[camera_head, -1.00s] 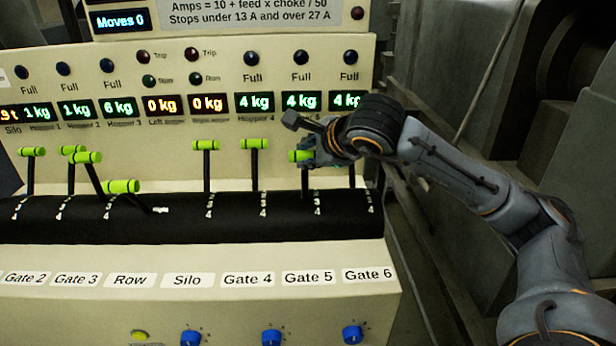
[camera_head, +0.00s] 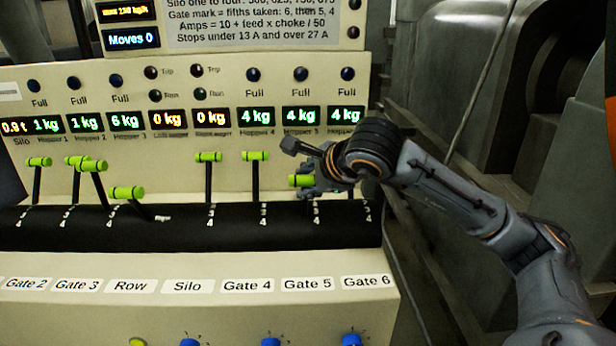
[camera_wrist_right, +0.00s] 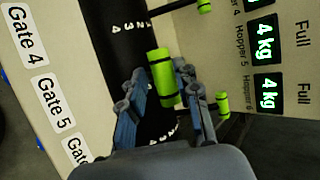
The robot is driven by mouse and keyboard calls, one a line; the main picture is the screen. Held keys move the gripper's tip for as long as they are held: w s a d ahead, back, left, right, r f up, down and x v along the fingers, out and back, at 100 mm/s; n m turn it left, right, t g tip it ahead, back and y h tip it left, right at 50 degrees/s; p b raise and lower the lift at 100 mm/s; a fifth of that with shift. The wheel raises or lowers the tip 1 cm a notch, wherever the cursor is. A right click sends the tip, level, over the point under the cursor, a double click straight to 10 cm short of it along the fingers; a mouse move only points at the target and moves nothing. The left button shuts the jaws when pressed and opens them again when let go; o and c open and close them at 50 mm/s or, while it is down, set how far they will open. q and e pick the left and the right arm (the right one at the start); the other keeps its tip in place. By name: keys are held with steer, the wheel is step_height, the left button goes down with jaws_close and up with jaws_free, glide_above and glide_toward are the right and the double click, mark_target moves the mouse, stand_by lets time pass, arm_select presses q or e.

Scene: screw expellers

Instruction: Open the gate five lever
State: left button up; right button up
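The gate five lever has a bright green cylinder handle (camera_head: 301,181) on a dark stem, in line with the Gate 5 label (camera_head: 307,284). Its handle sits lower and nearer to me than that of the gate four lever (camera_head: 255,156), which stands upright. My right gripper (camera_head: 318,178) is at the gate five handle, its fingers partly hidden by the wrist. My left gripper is not in view.
Another green handle (camera_wrist_right: 222,103), likely gate six's, stands close beside the right finger; the wrist hides it in the head view. Hopper displays (camera_head: 300,116) sit behind the levers. Blue knobs (camera_head: 271,342) are on the lower front. Dark machinery (camera_head: 500,90) stands right.

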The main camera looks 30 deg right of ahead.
steer(key=shift+o, duration=0.8)
steer(key=shift+w+d+f, duration=0.1)
steer(key=shift+w+f, duration=0.05)
steer(key=shift+w, duration=0.25)
steer(key=shift+s+r, duration=0.4)
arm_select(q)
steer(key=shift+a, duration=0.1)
arm_select(e)
steer(key=v, duration=1.1)
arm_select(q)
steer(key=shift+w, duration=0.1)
arm_select(e)
steer(key=shift+s+f, duration=0.1)
